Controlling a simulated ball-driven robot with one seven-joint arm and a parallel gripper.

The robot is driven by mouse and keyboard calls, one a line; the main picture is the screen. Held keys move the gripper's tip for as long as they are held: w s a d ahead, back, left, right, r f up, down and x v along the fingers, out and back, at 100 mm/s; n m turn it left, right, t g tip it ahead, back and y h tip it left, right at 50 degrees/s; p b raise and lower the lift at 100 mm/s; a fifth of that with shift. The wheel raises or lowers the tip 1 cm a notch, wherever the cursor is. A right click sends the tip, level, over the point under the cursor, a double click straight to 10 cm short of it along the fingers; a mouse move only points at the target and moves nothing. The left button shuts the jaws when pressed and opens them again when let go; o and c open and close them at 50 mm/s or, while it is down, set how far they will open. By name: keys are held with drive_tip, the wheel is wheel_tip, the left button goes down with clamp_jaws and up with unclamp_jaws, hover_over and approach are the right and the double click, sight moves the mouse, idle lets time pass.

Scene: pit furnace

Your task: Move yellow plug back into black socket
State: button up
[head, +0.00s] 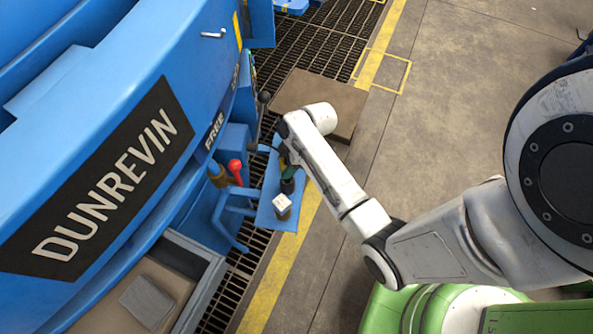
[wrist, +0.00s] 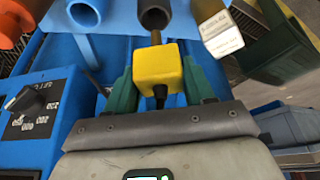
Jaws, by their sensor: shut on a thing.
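The yellow plug (wrist: 157,68) is a small block held between the green fingers of my gripper (wrist: 157,82) in the wrist view. A brass-coloured pin (wrist: 156,38) sticks out of its far side, toward the black socket (wrist: 153,16). The socket is a dark round tube with an open mouth, straight ahead of the pin. The pin's tip looks close to the mouth; I cannot tell whether it touches. In the head view my gripper (head: 288,172) is over the blue shelf (head: 268,212), and my arm hides most of the plug.
A blue tube (wrist: 84,15) is left of the socket, and a white-ended block (wrist: 218,32) is right of it. A blue switch box (wrist: 33,110) is at left. A red-knobbed lever (head: 235,168) rises beside the shelf. Open floor (head: 470,110) lies at right.

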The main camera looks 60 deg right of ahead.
drive_tip(key=shift+a+f+b, duration=0.1)
drive_tip(key=shift+f+b, duration=2.75)
drive_tip(key=shift+f, duration=0.1)
drive_tip(key=shift+r+p, duration=0.1)
drive_tip(key=shift+p, duration=0.45)
drive_tip(key=shift+f+b, duration=0.4)
drive_tip(key=shift+f, duration=0.25)
drive_tip(key=o, duration=0.8)
drive_tip(key=p+v, duration=1)
drive_tip(key=v, duration=0.1)
drive_tip(key=shift+p, duration=0.35)
